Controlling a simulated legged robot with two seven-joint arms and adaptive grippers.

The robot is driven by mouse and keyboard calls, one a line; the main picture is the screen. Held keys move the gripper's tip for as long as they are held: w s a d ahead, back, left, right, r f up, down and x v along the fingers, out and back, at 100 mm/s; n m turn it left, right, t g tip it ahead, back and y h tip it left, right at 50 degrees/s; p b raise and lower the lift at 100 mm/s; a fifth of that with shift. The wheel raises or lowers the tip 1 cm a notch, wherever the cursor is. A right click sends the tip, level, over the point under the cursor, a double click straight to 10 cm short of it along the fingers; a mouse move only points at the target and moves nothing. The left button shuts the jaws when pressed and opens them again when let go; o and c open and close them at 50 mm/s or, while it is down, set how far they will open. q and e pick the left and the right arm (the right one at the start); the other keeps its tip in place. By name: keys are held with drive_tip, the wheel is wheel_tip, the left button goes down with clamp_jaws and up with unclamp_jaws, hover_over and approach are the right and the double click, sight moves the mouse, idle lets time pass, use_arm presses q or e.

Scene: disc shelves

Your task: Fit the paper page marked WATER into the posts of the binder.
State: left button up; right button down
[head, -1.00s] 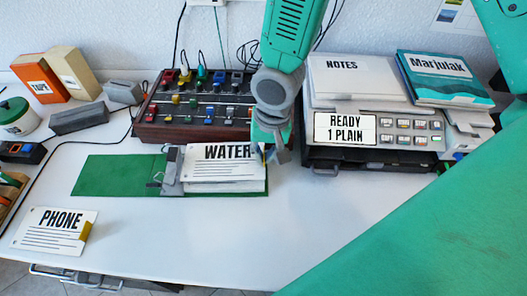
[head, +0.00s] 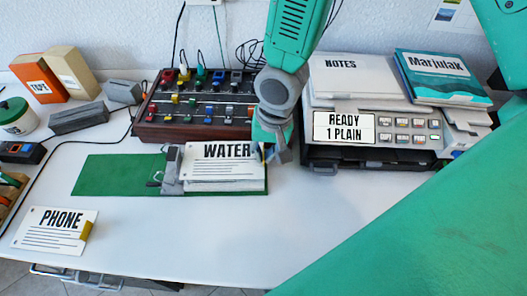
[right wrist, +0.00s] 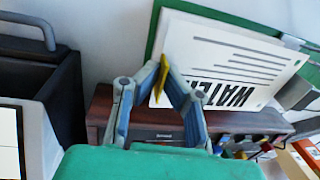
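The white page marked WATER (head: 222,168) lies over the right half of the open green binder (head: 115,176), its left edge against the grey post mechanism (head: 171,168). Whether its holes are around the posts cannot be seen. My right gripper (head: 266,153) is at the page's right edge. In the right wrist view, its fingertips (right wrist: 163,72) close on the yellow tab (right wrist: 161,82) at the edge of the WATER page (right wrist: 230,70). My left gripper is not in view.
A page marked PHONE (head: 52,230) lies at front left. A dark red control box (head: 195,110) stands behind the binder, and a printer (head: 372,130) stands to the right. The table (head: 190,235) in front of the binder is clear.

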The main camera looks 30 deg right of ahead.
drive_tip(key=shift+p, duration=0.55)
idle(0.7)
drive_tip(key=shift+f+b, duration=1)
drive_tip(key=shift+f, duration=0.9)
drive_tip(key=c, duration=1.6)
unclamp_jaws()
drive_tip(key=shift+c, duration=0.2)
drive_tip(key=shift+r, duration=0.1)
drive_tip(key=shift+r, duration=0.35)
wheel_tip(320, 180, up, 11)
drive_tip(key=d, duration=0.1)
drive_tip(key=shift+s+d, duration=0.15)
drive_tip(key=shift+s, duration=0.25)
